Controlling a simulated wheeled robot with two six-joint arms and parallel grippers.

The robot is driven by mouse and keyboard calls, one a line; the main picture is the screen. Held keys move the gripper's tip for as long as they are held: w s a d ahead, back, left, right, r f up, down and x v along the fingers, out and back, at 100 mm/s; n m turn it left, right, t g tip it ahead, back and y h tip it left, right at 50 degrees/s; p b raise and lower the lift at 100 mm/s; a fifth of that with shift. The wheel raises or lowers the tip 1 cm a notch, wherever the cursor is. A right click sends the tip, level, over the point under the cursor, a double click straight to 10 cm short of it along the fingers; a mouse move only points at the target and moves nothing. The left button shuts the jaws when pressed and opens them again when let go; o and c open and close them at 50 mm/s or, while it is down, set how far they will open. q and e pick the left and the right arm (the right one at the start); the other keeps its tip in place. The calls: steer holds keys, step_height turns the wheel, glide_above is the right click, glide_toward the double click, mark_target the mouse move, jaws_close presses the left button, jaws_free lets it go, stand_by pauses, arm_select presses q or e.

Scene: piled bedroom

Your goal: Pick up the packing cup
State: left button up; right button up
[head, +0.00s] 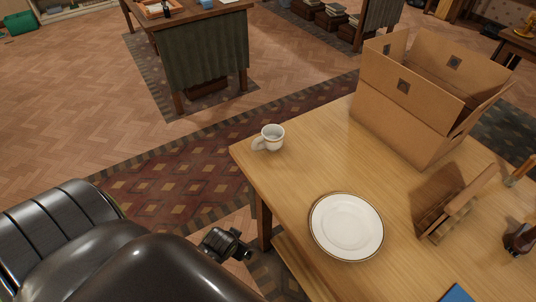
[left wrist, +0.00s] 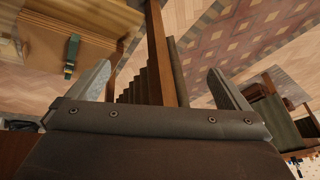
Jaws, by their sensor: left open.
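A white cup (head: 272,137) with a handle on its left side stands upright near the far left corner of the wooden table (head: 300,158). My left gripper (head: 246,250) is low in the head view, beside the table's left edge, apart from the cup and nearer to me. In the left wrist view my left gripper (left wrist: 160,85) has its two fingers spread wide with nothing between them. The cup does not show in the left wrist view. My right gripper is in neither view.
A white plate (head: 346,226) lies on the table in front of the cup. An open cardboard box (head: 405,115) stands at the back right, with a wooden holder (head: 457,203) in front of it. The tabletop between cup and plate is clear. A patterned rug (head: 180,165) covers the floor beyond.

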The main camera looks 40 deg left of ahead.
arm_select(q)
steer(key=w+r+n+t+y+b, duration=0.15)
steer(key=w+r, duration=0.35)
steer(key=r, duration=0.5)
steer(key=w+r+n+t, duration=0.1)
steer(key=w+r+t, duration=0.3)
steer(key=r, duration=0.5)
steer(key=w+r+n+t+y+b, duration=0.1)
steer(key=w+r, duration=0.4)
steer(key=r, duration=0.5)
glide_above(270, 143)
steer(key=s+d, duration=0.1)
steer(key=s, duration=0.2)
steer(key=shift+d+f, duration=0.15)
steer(key=shift+f, duration=2.95)
steer(key=shift+p+x, duration=0.4)
steer(key=shift+x, duration=1.9)
steer(key=shift+s, duration=0.1)
steer(key=c, duration=1.6)
